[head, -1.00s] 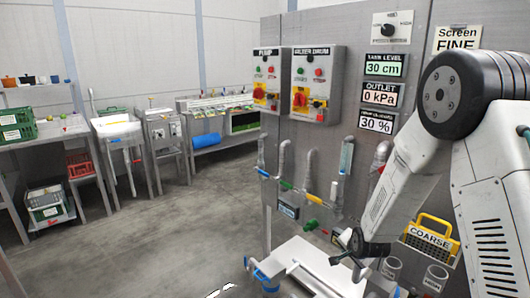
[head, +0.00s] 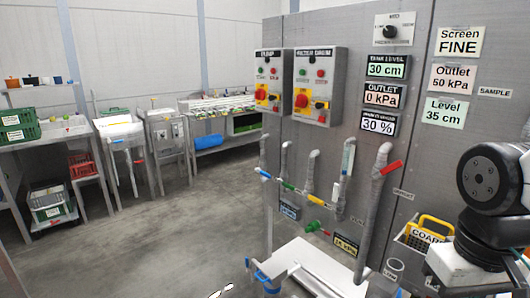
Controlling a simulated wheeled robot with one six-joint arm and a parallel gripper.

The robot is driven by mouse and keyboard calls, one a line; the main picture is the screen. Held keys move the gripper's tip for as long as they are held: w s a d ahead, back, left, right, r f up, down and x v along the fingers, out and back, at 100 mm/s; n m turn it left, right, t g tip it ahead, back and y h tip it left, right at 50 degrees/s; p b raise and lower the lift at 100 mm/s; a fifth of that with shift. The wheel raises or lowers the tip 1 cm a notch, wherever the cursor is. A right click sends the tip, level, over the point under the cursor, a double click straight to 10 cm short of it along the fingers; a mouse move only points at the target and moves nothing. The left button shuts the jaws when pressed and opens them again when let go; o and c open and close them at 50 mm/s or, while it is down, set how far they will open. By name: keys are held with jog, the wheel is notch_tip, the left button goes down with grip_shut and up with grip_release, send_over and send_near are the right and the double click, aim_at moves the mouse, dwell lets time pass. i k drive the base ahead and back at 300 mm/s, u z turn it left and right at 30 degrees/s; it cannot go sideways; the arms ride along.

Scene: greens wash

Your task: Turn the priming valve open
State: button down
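A row of pipes with coloured valve handles runs along the grey panel. The handles are blue (head: 263,173), green (head: 287,186), yellow (head: 309,197) and red (head: 391,168). A separate green handle (head: 313,226) sits lower on a short stub. The small labels are too blurred to tell which is the priming valve. The red handle sticks out slanting from its tall grey pipe (head: 374,205). My arm is folded at the lower right; my gripper does not show, and no valve has a gripper on it.
The outlet display (head: 382,95) reads 0 kPa and the tank display (head: 387,66) 30 cm. A white tray-like surface (head: 305,265) stands below the pipes. A yellow-handled coarse screen (head: 428,230) is at the right. The floor (head: 160,235) at left is clear.

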aim_at(310, 198)
jog(key=k, duration=0.65)
jog(key=u, duration=0.7)
jog(key=i, duration=0.95)
jog(key=z, duration=0.6)
jog(key=i, duration=0.65)
jog(key=z, duration=0.15)
